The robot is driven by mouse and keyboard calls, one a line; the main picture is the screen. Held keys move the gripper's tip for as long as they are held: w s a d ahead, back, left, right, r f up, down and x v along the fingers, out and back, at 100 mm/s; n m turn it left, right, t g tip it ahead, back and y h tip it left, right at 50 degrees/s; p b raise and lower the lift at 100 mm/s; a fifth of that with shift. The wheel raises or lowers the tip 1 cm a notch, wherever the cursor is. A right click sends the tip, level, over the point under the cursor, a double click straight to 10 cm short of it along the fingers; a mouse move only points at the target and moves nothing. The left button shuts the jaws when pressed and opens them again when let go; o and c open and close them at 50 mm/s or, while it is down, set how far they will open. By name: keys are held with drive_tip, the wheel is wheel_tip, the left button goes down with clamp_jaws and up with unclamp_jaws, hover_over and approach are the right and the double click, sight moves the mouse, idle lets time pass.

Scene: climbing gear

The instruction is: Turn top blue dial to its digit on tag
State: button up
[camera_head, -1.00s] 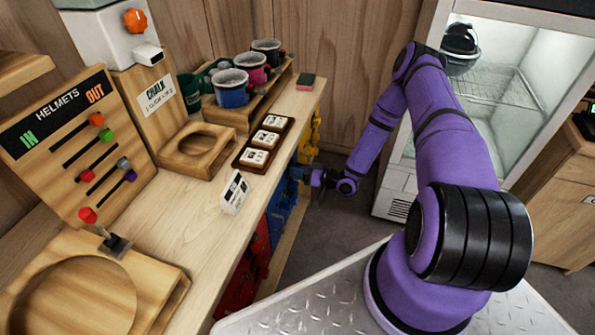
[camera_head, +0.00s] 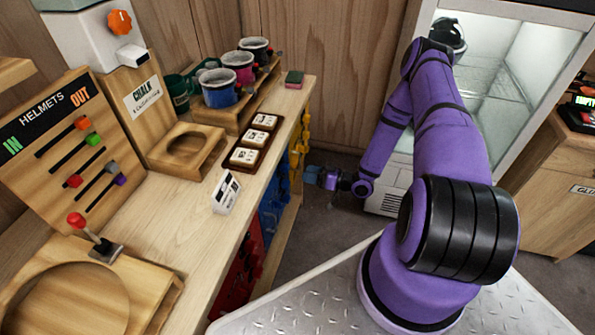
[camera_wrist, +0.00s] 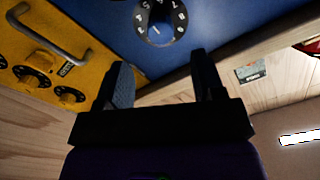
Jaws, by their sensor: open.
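The blue locker front (camera_head: 272,212) is under the bench top, and it also fills the upper part of the wrist view (camera_wrist: 105,15). A black dial (camera_wrist: 161,20) with white digits is on it, cut by the top edge of the wrist view. I cannot tell whether it is the top one. My gripper (camera_head: 312,174) is beside the bench front. In the wrist view my gripper (camera_wrist: 163,75) is open and empty, its fingers short of the dial and apart from it. A white tag (camera_head: 227,193) stands on the bench edge; its print is too small to read.
A yellow front (camera_wrist: 45,65) with a grey handle and several black-ringed knobs adjoins the blue one. A red front (camera_head: 240,270) is nearer. Mugs, a dark tray (camera_head: 252,140) of white tiles and a helmet board (camera_head: 60,130) are on the bench. Floor beside my gripper is clear.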

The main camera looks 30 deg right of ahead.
drive_tip(key=shift+v, duration=1.45)
